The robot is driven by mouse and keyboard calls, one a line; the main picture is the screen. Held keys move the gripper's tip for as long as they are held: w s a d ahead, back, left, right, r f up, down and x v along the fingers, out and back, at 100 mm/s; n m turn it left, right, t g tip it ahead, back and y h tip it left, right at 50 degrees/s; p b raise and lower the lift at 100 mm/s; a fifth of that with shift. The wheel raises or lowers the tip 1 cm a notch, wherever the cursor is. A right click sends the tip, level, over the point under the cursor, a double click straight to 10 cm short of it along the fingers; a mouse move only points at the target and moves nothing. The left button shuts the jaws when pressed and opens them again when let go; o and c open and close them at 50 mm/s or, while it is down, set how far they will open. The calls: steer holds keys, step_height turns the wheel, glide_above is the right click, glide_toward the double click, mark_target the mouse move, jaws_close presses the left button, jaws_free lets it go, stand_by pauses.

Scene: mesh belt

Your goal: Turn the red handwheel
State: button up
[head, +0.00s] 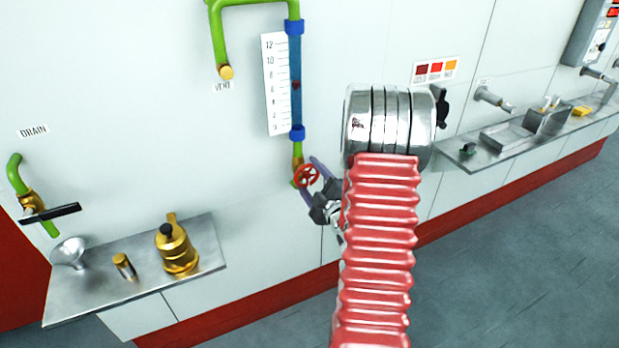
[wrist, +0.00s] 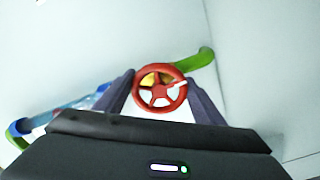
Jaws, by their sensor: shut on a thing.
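The red handwheel (head: 306,176) sits at the foot of the sight glass on the wall, left of my arm in the head view. In the wrist view the handwheel (wrist: 160,88) faces me, with red spokes, a white mark on one spoke and brass behind it. My gripper (head: 312,180) has one finger on either side of the wheel, and it is shut on the rim. In the wrist view the gripper (wrist: 159,92) shows its two dark fingers at the wheel's left and right edges. My arm hides part of the gripper in the head view.
A blue sight glass (head: 295,85) with a white scale (head: 277,84) rises above the wheel. A green vent pipe (head: 219,38) is up left. A steel shelf (head: 205,255) with a brass can (head: 177,250) juts out lower left. Another shelf (head: 480,160) is at right.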

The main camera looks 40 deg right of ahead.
steer(key=shift+s+a+f+n, duration=0.1)
steer(key=shift+n, duration=1.4)
steer(key=o, duration=0.7)
steer(key=shift+c, duration=0.2)
steer(key=o, duration=0.4)
steer(key=shift+s, duration=0.1)
